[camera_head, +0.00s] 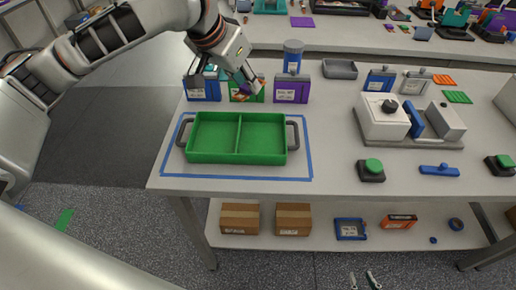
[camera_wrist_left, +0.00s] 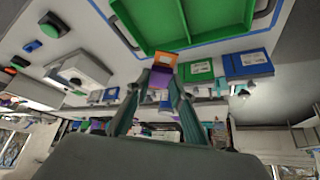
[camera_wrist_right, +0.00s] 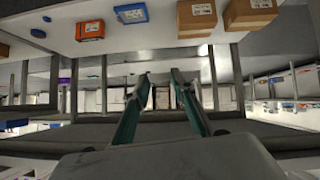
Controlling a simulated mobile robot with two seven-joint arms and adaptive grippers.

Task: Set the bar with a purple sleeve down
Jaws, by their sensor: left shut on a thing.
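My left gripper (camera_head: 246,84) reaches in from the upper left, just behind the green tray (camera_head: 239,121). It is shut on the bar with a purple sleeve (camera_wrist_left: 159,81). The sleeve shows between the fingertips in the left wrist view, with an orange end beyond it. In the head view the bar is mostly hidden by the gripper, in front of or above the green box (camera_head: 261,96); I cannot tell whether it touches it. My right gripper (camera_wrist_right: 161,76) is open and empty in the right wrist view, with a gap between its fingertips.
A blue box (camera_head: 203,89) and a purple box (camera_head: 291,90) flank the green one. The two-compartment tray is empty, inside a blue tape outline. A white machine (camera_head: 381,118) stands right. Cartons (camera_head: 240,217) sit on the lower shelf.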

